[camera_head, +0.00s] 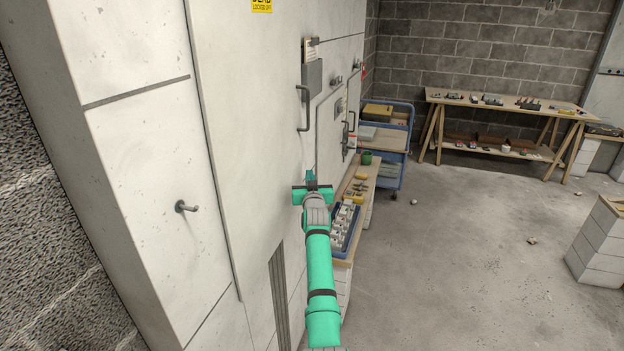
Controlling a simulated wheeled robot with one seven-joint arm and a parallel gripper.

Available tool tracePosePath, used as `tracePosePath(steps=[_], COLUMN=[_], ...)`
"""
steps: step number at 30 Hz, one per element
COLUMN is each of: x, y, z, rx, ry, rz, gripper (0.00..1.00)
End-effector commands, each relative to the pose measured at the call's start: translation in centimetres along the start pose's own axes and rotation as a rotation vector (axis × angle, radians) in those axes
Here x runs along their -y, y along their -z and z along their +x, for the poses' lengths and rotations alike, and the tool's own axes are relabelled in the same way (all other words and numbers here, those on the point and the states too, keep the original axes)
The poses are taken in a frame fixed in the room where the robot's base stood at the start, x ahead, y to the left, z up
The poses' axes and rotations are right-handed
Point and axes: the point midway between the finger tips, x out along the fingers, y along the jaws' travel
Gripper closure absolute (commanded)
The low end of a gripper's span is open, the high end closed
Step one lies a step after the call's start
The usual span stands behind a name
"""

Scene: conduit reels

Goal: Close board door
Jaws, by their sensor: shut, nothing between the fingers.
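A large pale board door (240,120) fills the left middle of the view, with a dark bar handle (303,108) near its right side. Its left edge stands slightly proud of the block wall. I cannot tell from this angle whether it is fully shut. My gripper (312,178) is shut and empty, in front of the wall and below the handle in the picture. Whether it touches the door's face cannot be told. Farther right is a smaller pale panel (327,130) with its own dark handle (346,138).
A bench (362,205) with a blue tray (347,228) runs along the wall just right of my gripper. A blue trolley (401,160) and trestle table (500,100) stand behind. A metal hook (187,207) sticks out at left. The floor right is mostly clear.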

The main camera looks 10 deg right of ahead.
Motion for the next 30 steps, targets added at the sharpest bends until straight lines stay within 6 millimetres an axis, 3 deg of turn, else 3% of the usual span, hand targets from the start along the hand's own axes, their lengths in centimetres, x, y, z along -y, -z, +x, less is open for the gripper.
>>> tracePosePath(steps=[12, 30], x=[1.02, 0.22], y=[0.02, 0.09], z=[0.80, 0.52], rx=[0.000, -0.002], ry=[-0.009, -0.007], rz=[0.001, -0.001], gripper=[1.00, 1.00])
